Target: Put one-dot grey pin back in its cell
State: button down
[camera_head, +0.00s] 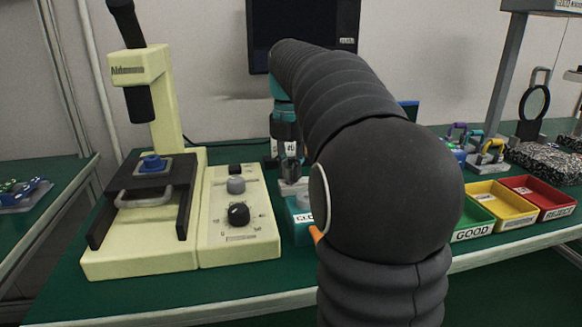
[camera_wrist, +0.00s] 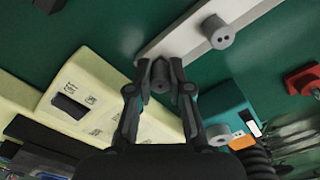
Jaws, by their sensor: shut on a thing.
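My gripper (camera_wrist: 161,68) is shut on a small grey pin (camera_wrist: 160,76), seen between the fingertips in the wrist view. The dots on its end are too small to read. A pale grey bar (camera_wrist: 183,42) runs from the fingertips to the upper right. Another grey pin with two dots (camera_wrist: 219,33) stands on it. The held pin is at the bar's near end; I cannot tell whether it touches the bar. In the head view my gripper (camera_head: 291,172) is over the grey bar (camera_head: 290,187), partly hidden by my arm.
The teal box (camera_head: 300,222) stands close to the bar; a grey round part (camera_wrist: 217,133) shows near it. The cream machine (camera_head: 135,262) with knobs is at left. Green (camera_head: 472,231), yellow (camera_head: 516,221) and red (camera_head: 556,210) trays stand at right. A red part (camera_wrist: 303,79) lies right of the bar.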

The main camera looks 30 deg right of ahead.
aim_at(290, 167)
jog(key=shift+f, duration=0.4)
jog(key=c, duration=1)
grip_release()
notch_tip(290, 167, up, 12)
